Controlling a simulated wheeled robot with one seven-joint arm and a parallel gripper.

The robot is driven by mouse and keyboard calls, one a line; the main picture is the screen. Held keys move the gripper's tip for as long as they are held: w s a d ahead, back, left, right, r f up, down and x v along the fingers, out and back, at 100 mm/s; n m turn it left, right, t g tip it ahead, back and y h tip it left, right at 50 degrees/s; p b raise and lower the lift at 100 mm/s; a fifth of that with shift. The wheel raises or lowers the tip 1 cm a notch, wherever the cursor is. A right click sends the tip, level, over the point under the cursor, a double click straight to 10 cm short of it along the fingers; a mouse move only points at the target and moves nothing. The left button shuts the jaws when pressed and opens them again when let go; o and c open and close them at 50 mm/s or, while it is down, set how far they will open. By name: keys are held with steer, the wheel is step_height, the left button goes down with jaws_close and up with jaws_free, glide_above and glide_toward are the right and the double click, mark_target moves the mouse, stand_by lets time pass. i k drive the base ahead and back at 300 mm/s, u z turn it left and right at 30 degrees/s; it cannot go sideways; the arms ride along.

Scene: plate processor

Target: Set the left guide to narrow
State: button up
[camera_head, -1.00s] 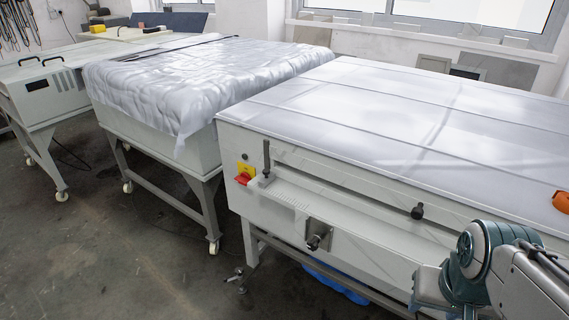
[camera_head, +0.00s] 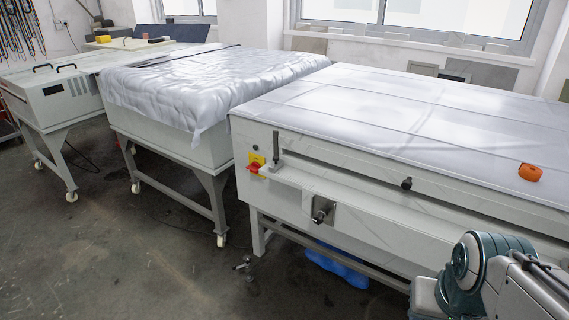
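The plate processor (camera_head: 375,229) is the long pale machine at the right, with a white sheet over its top. A dark upright post (camera_head: 276,147) stands near the left end of its front ledge, and I take it as the left guide. A black knob (camera_head: 406,184) sits further right along the front slot. Whether the post stands at narrow or wide cannot be read. My arm shows at the lower right, in front of the machine and apart from the post. My gripper is not visible.
A yellow and red switch (camera_head: 256,162) is left of the post. A metal bracket with a dark knob (camera_head: 320,209) is below the ledge. An orange object (camera_head: 530,172) lies on top. Another covered table (camera_head: 215,87) stands left. The floor (camera_head: 120,265) in front is open.

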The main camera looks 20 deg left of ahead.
mark_target(279, 164)
steer(key=k, duration=0.65)
steer(key=u, duration=1)
steer(key=i, duration=1.55)
steer(key=z, duration=0.45)
steer(key=i, duration=0.5)
steer(key=z, duration=0.45)
